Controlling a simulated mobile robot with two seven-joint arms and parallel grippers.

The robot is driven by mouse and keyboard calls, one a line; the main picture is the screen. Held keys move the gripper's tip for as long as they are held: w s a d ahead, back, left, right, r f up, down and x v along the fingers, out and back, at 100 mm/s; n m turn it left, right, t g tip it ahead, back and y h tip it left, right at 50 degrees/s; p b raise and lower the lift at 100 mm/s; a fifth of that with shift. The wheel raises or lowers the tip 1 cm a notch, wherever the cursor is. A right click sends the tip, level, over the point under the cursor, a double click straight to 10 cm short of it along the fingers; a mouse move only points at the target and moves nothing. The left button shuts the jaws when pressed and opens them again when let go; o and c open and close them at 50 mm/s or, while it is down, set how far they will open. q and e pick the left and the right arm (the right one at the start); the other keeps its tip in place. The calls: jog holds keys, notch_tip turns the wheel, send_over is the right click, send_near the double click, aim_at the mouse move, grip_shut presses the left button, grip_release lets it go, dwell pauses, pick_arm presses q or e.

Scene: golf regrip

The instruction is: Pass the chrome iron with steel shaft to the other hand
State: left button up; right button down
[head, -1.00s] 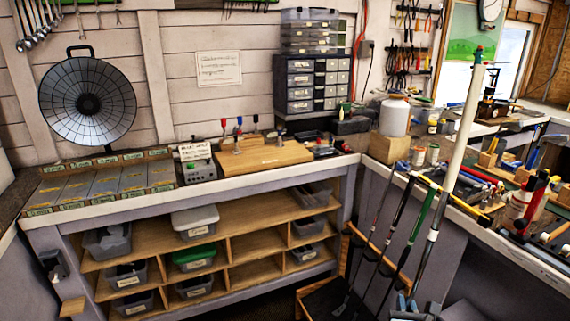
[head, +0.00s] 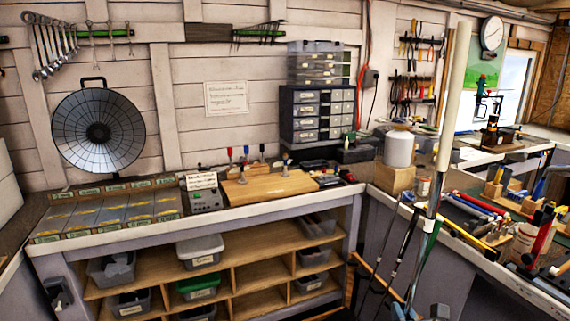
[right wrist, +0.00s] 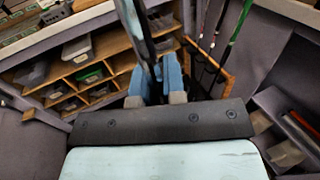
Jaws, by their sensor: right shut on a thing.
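A long club with a cream grip (head: 454,95) and a silver steel shaft (head: 424,250) stands nearly upright at the right of the head view, leaning slightly right at its top. My right gripper (head: 420,309) is at the bottom edge of that view, on the lower shaft. In the right wrist view, its blue fingers (right wrist: 164,80) are closed around the shaft (right wrist: 140,38), which runs up out of the frame. I do not see the iron's chrome head. My left gripper is in neither view.
Several clubs (head: 397,248) lean in a wooden rack behind the held shaft. The bench on the right (head: 490,262) carries tools and a red bottle (head: 541,236). A wooden board (head: 272,188) lies on the back bench, above shelves with bins (head: 200,250).

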aim_at(412, 295)
jog(key=s+r+p, duration=0.3)
jog(key=s+p, duration=0.1)
jog(key=s+r+p, duration=0.3)
jog(key=r+p, duration=0.1)
jog(key=p, duration=0.1)
jog(key=shift+s+r, duration=0.15)
jog(key=shift+s, duration=0.2)
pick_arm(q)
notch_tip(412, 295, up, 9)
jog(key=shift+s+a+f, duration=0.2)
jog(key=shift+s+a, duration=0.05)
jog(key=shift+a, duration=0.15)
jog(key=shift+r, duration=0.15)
pick_arm(e)
jog(key=w+a+r+n+g+y, duration=0.2)
jog(key=w+a+r+n+y, duration=0.2)
jog(key=a, duration=0.6)
jog(key=w+a+r+n+g+y, duration=0.2)
jog(key=w+a+r+n+y, duration=0.2)
jog(key=a+r+y, duration=0.3)
jog(key=w+a+r, duration=0.1)
jog(key=a, duration=0.2)
jog(key=shift+w+a+r+y, duration=0.25)
jog(key=shift+w+r+y, duration=0.05)
jog(key=shift+w+r, duration=0.1)
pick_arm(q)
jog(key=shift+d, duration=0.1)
